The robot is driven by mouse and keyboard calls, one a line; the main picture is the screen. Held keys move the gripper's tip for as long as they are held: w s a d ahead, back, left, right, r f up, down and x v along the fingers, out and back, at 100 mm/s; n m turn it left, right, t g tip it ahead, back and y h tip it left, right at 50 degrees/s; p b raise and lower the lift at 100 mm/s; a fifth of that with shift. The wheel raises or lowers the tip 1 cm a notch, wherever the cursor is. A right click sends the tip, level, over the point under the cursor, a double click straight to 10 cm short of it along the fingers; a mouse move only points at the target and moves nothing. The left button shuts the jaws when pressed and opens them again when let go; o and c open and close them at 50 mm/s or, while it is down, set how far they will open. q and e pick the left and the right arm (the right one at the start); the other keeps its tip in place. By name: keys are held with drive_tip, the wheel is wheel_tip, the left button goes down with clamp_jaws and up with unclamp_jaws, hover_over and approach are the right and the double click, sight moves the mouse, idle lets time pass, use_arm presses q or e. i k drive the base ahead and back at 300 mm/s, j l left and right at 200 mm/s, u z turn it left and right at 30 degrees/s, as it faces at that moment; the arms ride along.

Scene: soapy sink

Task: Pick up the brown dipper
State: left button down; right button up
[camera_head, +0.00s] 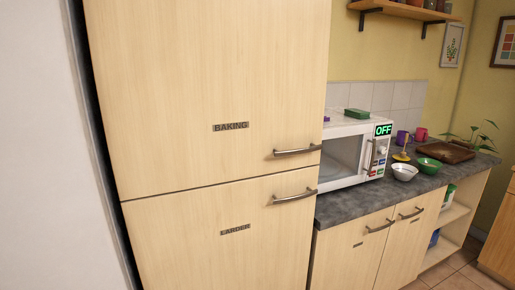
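I cannot make out a brown dipper for certain. A small yellow-brown item (402,156) with an upright stem stands on the dark counter (345,207), near the right side of the microwave. It is too small to tell what it is. Neither of my grippers is in view.
A tall wooden cabinet (215,75) labelled BAKING and LARDER fills the left and middle. A white microwave (342,157) reading OFF carries a green block (357,113).

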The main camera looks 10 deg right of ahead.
sight(403, 153)
drive_tip(key=l+z, duration=0.1)
drive_tip(key=l, duration=0.5)
drive_tip(key=i+l+z, duration=0.1)
drive_tip(key=l, duration=0.5)
drive_tip(key=i+l+z, duration=0.1)
drive_tip(key=l, duration=0.5)
drive_tip(key=i+l+z, duration=0.1)
drive_tip(key=l, duration=0.5)
